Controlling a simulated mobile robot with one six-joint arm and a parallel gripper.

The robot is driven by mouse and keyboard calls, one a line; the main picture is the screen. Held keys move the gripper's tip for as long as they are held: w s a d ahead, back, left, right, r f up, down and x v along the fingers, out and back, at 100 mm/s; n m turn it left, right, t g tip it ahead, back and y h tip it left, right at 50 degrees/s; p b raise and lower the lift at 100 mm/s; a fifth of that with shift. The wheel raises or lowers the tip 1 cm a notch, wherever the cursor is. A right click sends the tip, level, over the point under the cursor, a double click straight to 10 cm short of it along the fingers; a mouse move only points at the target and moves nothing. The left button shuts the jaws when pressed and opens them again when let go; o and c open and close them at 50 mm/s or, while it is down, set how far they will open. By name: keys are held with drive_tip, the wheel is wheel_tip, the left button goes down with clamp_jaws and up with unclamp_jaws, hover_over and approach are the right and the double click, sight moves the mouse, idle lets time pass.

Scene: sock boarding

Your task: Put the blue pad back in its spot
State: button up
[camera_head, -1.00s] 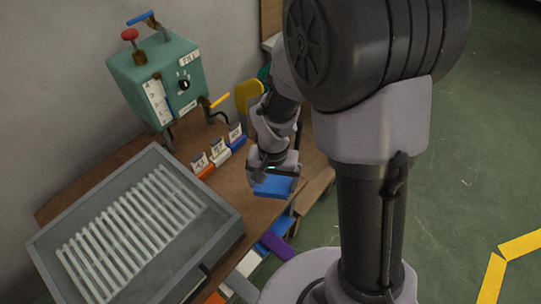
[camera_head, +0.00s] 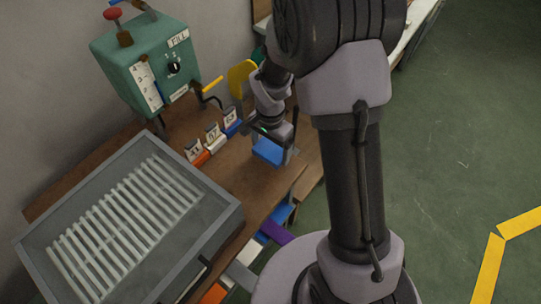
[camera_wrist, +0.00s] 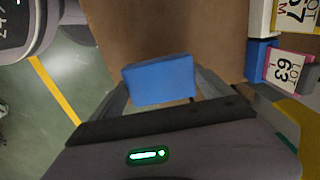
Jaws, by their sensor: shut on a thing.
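The blue pad (camera_head: 268,152) is between the fingers of my gripper (camera_head: 270,156), which is shut on it. In the head view it is over the wooden bench, near its right front edge. I cannot tell if it touches the wood. In the wrist view the pad (camera_wrist: 159,80) shows its broad blue face, with one grey finger at each side. A row of orange (camera_head: 201,159), white (camera_head: 217,145) and blue (camera_head: 234,128) blocks with lot cards stands behind and left of the pad. The wrist view shows the blue block (camera_wrist: 258,60) beside a card reading 63.
A grey tray with white slats (camera_head: 228,210) fills the left front of the bench. A teal machine (camera_head: 128,58) with a crank stands behind. A yellow shape (camera_head: 240,78) rises past the cards. Coloured pieces, one purple (camera_head: 275,231), lie below the bench edge.

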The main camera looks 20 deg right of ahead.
wheel_tip(320, 180, down, 4)
drive_tip(key=shift+w+r+b, duration=0.1)
drive_tip(key=shift+b, duration=0.95)
drive_tip(key=shift+r, duration=0.2)
drive_tip(key=shift+f, duration=0.15)
drive_tip(key=o, duration=1.1)
drive_tip(key=shift+c, duration=0.2)
wheel_tip(320, 180, up, 12)
drive_tip(key=p, duration=0.5)
wheel_tip(320, 180, up, 12)
drive_tip(key=n+t, duration=0.2)
hover_over(270, 150)
drive_tip(key=s+a, duration=0.1)
drive_tip(key=s, duration=0.4)
drive_tip(key=s+a+r+n+t+y, duration=0.1)
drive_tip(key=s+r+n+t, duration=0.1)
drive_tip(key=s+r, duration=0.2)
drive_tip(key=s+a+r+n+t+y, duration=0.1)
drive_tip(key=s+r, duration=0.3)
drive_tip(key=s, duration=0.6)
drive_tip(key=shift+a+n+t, duration=0.35)
drive_tip(key=shift+n+t, duration=0.05)
drive_tip(key=shift+n, duration=0.3)
drive_tip(key=shift+r, duration=0.1)
